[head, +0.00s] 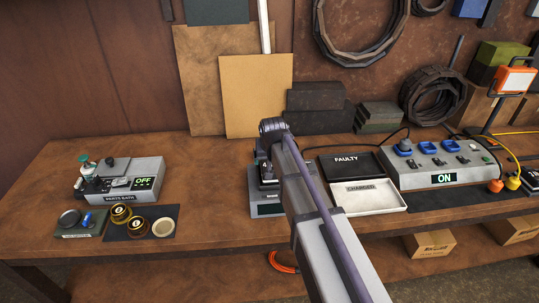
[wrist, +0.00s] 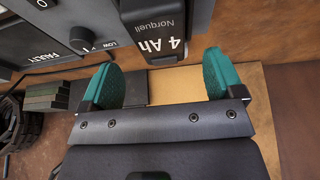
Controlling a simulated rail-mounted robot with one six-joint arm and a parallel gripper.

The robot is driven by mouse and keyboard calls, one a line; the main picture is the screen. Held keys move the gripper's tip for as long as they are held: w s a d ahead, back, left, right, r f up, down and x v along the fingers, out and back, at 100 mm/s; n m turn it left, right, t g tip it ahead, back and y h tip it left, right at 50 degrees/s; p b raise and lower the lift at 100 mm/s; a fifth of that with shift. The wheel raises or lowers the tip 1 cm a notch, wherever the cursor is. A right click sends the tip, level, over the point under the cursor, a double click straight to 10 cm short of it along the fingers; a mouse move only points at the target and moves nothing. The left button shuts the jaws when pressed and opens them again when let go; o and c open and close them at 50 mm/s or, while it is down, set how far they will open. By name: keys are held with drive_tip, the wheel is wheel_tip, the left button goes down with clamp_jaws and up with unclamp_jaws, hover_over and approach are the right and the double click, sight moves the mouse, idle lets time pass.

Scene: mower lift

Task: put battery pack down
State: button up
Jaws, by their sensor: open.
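The battery pack (wrist: 155,25), dark with "Norquell 4 Ah" in white, shows at the top of the wrist view. My gripper (wrist: 160,72) has two teal-padded fingers spread wide apart. The pack lies just beyond the fingertips, and I see no finger closed on it. In the head view a grey bench device (head: 268,209) shows partly behind my arm, which hides much of this spot.
At left stand a parts bath (head: 118,184) reading "OFF" and small round parts (head: 121,213). The bench between is clear.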

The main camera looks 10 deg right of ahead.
drive_tip(key=p+v, duration=0.4)
drive_tip(key=v, duration=0.2)
drive_tip(key=s+f+n+g+b, duration=0.1)
drive_tip(key=s+g, duration=0.3)
drive_tip(key=s, duration=1.8)
drive_tip(key=shift+s+d+f+b, duration=0.3)
drive_tip(key=shift+f+b, duration=0.2)
drive_tip(key=shift+f, duration=0.4)
